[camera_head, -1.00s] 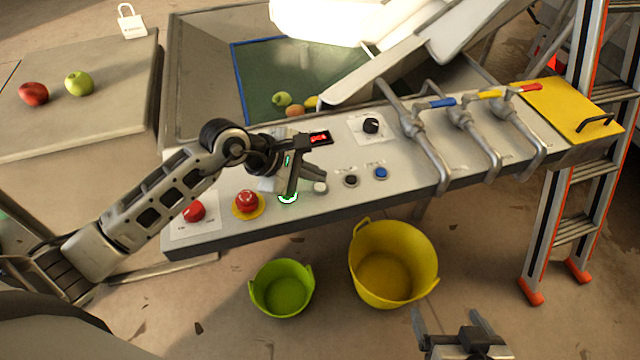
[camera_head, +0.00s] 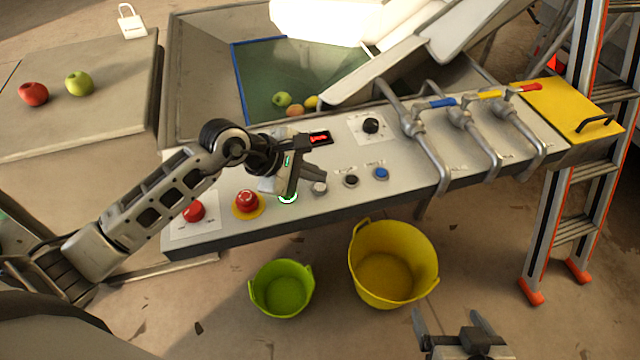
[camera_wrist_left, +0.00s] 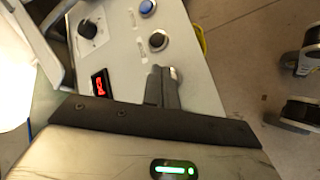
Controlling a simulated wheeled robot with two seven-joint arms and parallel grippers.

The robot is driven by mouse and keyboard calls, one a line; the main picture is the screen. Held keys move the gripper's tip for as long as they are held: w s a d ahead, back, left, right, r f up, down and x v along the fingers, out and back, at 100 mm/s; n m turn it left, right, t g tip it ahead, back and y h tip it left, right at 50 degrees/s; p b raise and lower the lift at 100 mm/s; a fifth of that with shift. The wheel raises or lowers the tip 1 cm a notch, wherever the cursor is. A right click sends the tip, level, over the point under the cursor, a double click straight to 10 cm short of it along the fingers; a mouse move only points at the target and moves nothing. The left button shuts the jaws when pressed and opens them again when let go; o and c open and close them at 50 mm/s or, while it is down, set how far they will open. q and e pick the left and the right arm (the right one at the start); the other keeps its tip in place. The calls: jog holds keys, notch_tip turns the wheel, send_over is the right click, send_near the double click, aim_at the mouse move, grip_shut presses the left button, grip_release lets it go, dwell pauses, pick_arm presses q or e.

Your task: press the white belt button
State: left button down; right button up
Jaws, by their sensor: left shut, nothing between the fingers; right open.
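The white belt button (camera_head: 320,188) is on the sloped control panel (camera_head: 225,210), left of a black button (camera_head: 351,181) and a blue button (camera_head: 381,173). My left gripper (camera_head: 321,175) is shut and empty, its fingertips just over or beside the white button. In the left wrist view the fingers (camera_wrist_left: 160,72) partly cover the white button (camera_wrist_left: 174,74). Whether they touch it, I cannot tell. My right gripper (camera_head: 460,322) is open and empty at the bottom, away from the panel.
A red button (camera_head: 194,211) and a red emergency stop (camera_head: 246,201) lie left of my left gripper. A red display (camera_head: 319,138) and a black knob (camera_head: 371,126) are behind it. Pipes with valve levers (camera_head: 437,103) stand to the right. Green (camera_head: 281,288) and yellow (camera_head: 393,265) buckets stand below.

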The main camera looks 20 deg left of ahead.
pick_arm(q)
jog(key=shift+f, duration=0.15)
jog(key=shift+f+b, duration=0.3)
jog(key=shift+b, duration=0.2)
